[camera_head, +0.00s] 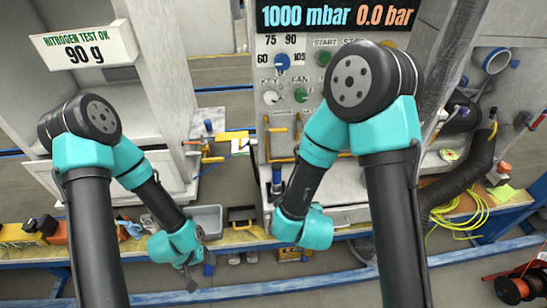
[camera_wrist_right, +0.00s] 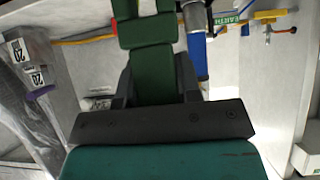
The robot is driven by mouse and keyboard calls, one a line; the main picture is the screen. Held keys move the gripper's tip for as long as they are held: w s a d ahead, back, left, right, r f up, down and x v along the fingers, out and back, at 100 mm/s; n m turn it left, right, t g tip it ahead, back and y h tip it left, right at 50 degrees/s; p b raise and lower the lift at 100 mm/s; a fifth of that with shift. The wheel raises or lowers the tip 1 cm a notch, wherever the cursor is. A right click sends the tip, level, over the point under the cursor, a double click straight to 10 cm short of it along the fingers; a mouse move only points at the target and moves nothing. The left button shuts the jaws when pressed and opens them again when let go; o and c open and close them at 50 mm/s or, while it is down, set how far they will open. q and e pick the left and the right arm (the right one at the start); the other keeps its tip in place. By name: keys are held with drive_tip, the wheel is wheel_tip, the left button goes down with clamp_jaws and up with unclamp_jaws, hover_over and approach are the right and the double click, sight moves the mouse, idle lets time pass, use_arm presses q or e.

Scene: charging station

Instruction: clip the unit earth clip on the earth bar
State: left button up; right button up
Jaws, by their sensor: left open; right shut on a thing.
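In the right wrist view my right gripper (camera_wrist_right: 153,68) is shut on a green block-like piece (camera_wrist_right: 148,32), which looks like the unit earth clip. The clip's far end stands out beyond the grey fingers. A green label (camera_wrist_right: 222,19) reading EARTH is on the panel to the right of the clip, apart from it. I cannot clearly pick out the earth bar itself. In the head view the right wrist hides its gripper and the clip. My left gripper (camera_head: 196,274) is open and empty, low in front of the bench edge.
A blue handle (camera_wrist_right: 197,62) is just right of the clip. A yellow pipe (camera_wrist_right: 86,39) runs across the panel at left. A grey tray (camera_head: 206,219) sits on the bench. A thick black hose (camera_head: 466,177) and yellow cable (camera_head: 462,218) lie at right.

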drive_tip(key=w+a+r, duration=0.1)
drive_tip(key=w+r, duration=0.2)
drive_tip(key=r, duration=0.5)
drive_tip(key=w+a+r, duration=0.1)
drive_tip(key=w+r, duration=0.3)
drive_tip(key=r, duration=0.5)
drive_tip(key=w+a+r, duration=0.1)
drive_tip(key=w+r, duration=0.2)
drive_tip(key=r, duration=0.6)
drive_tip(key=shift+w+a+m+h, duration=0.2)
drive_tip(key=shift+w+m+h, duration=0.2)
